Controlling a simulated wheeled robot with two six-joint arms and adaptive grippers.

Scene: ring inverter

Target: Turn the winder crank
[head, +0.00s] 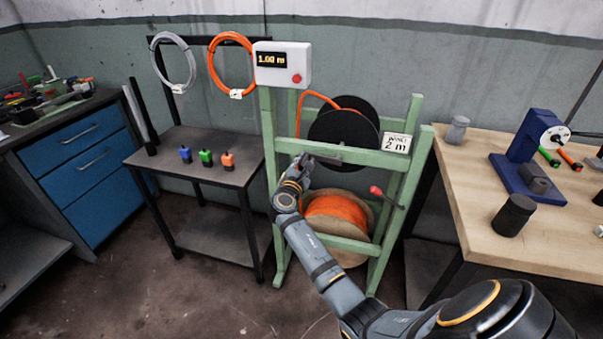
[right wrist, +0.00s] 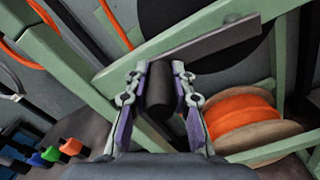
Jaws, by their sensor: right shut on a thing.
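The winder is a green frame (head: 415,130) with a black reel (head: 345,125) near its top and an orange cable spool (head: 335,215) below. The crank's flat grey arm (right wrist: 205,45) crosses in front of the black reel in the right wrist view. Its dark cylindrical handle (right wrist: 159,88) lies between my right gripper's fingers (right wrist: 159,92). In the head view my right gripper (head: 302,163) is at the left end of the crank arm (head: 326,161) and partly hides the handle. It is shut on the handle. My left gripper is not in view.
A display box (head: 283,65) reads 1.00 m. A sign (head: 397,142) says wind 2 m. A red-knobbed lever (head: 377,191) sticks out of the frame's right side. A grey side table (head: 190,152) stands left, a wooden bench (head: 470,190) right. Open floor lies in front.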

